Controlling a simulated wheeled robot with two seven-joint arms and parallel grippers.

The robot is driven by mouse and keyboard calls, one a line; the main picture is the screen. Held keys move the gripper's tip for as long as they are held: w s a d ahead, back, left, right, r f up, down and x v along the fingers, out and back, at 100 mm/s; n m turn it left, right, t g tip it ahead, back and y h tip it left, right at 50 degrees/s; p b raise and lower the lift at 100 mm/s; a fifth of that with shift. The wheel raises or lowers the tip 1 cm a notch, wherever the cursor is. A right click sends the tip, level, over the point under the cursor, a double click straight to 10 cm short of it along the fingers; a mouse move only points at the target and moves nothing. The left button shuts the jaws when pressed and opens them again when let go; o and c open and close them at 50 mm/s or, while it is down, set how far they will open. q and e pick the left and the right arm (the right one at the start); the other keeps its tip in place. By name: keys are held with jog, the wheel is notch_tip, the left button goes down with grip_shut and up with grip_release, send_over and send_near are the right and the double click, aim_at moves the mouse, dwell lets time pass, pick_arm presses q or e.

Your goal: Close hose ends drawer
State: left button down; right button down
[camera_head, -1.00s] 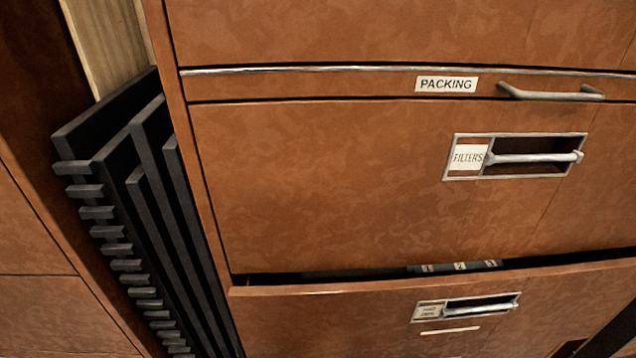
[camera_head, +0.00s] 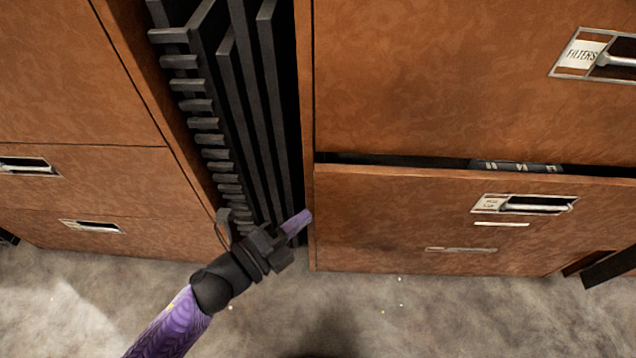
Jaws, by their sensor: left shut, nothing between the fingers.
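The hose ends drawer (camera_head: 400,215) is the brown lower drawer at the right, standing a little open with a dark gap along its top edge. Its front carries a metal handle (camera_head: 540,206) with a small label too blurred to read. Dark items (camera_head: 515,166) show inside the gap. My left gripper (camera_head: 297,224) is shut and empty. In the picture it lies just left of the drawer front, over the dark slatted rack; I cannot tell whether it touches anything. My right gripper is not in view.
The closed filters drawer (camera_head: 430,80) is above the open one. A dark slatted rack (camera_head: 245,100) fills the gap between the cabinets. Another brown cabinet (camera_head: 80,100) stands at the left. Grey floor (camera_head: 420,315) lies clear in front.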

aim_at(336, 174)
pick_arm(q)
jog(key=w+d, duration=0.1)
jog(key=w, duration=0.1)
jog(key=w+d+b, duration=0.1)
jog(key=w, duration=0.1)
jog(key=w+d+b, duration=0.1)
jog(key=w, duration=0.1)
jog(key=shift+w+f, duration=0.15)
jog(key=shift+w, duration=0.6)
